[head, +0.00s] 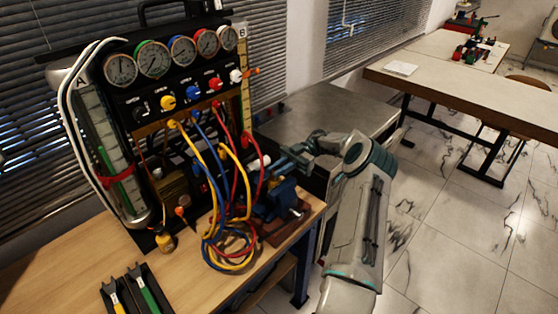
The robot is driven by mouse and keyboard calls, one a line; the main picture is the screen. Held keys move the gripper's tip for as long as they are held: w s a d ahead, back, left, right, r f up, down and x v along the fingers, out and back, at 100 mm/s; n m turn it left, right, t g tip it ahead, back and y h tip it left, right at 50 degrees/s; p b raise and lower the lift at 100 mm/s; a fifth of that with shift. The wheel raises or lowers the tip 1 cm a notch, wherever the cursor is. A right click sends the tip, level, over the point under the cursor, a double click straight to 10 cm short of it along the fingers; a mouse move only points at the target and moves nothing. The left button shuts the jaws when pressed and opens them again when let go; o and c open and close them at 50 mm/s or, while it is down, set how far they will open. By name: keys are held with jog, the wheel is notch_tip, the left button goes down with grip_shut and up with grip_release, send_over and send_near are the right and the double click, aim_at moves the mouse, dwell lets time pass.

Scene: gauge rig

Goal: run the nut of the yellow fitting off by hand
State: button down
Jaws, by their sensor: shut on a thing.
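The gauge rig (150,120) stands upright on the wooden bench. A yellow hose (190,150) hangs from its panel at a yellow end fitting (172,124), and loops down in front with blue and red hoses. My gripper (270,166) reaches in from the right, low beside the rig and above a blue vise (280,195). It is shut on a small part near the hoses. A pale piece (256,163) shows at its fingertips. The nut is too small and covered to make out, so I cannot tell if that part is it.
A small amber bottle (164,240) and a black tray (138,292) with yellow and green tools are on the bench (60,262). A grey cabinet (325,105) stands behind my arm. Tiled floor is free at right.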

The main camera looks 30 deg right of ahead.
jog(key=shift+g+p, duration=0.3)
jog(key=shift+p, duration=0.1)
jog(key=c, duration=1.4)
grip_release()
jog(key=t+b, duration=0.1)
jog(key=b, duration=0.4)
jog(key=shift+f+m+t, duration=0.3)
jog(key=shift+m+t, duration=0.1)
jog(key=m+t+b, duration=0.1)
jog(key=b, duration=0.1)
jog(key=t+b, duration=0.1)
jog(key=b, duration=0.2)
jog(key=m+t+b, duration=0.1)
jog(key=t+b, duration=0.1)
jog(key=b, duration=0.1)
jog(key=shift+s+m+y, duration=0.25)
jog(key=shift+m+y, duration=0.05)
jog(key=shift+m+t+b, duration=0.4)
jog(key=shift+t+b, duration=0.3)
jog(key=shift+b, duration=0.4)
